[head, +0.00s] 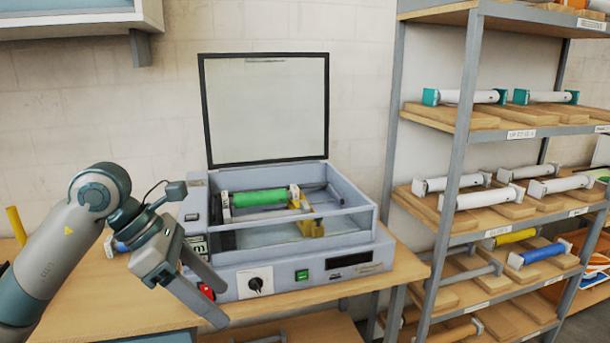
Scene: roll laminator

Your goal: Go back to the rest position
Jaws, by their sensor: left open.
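My left gripper (213,292) is in front of the laminator's front left corner, with its two fingers apart and nothing between them. The laminator (232,258) is a grey-blue box on the wooden bench. Its framed clear lid (265,110) stands up, open. Inside lies a green roller (260,198) with light ends, beside a yellow part (309,225). The front panel has a black knob (255,284) and a green switch (302,275). My left gripper partly covers the left front of the machine. My right gripper is not in view.
A metal shelf rack (450,170) at the right holds several rollers on wooden blocks. A blue-ended object (120,246) lies behind my left arm on the bench (100,290). A wall cabinet (75,20) hangs upper left. The bench right of the laminator is narrow.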

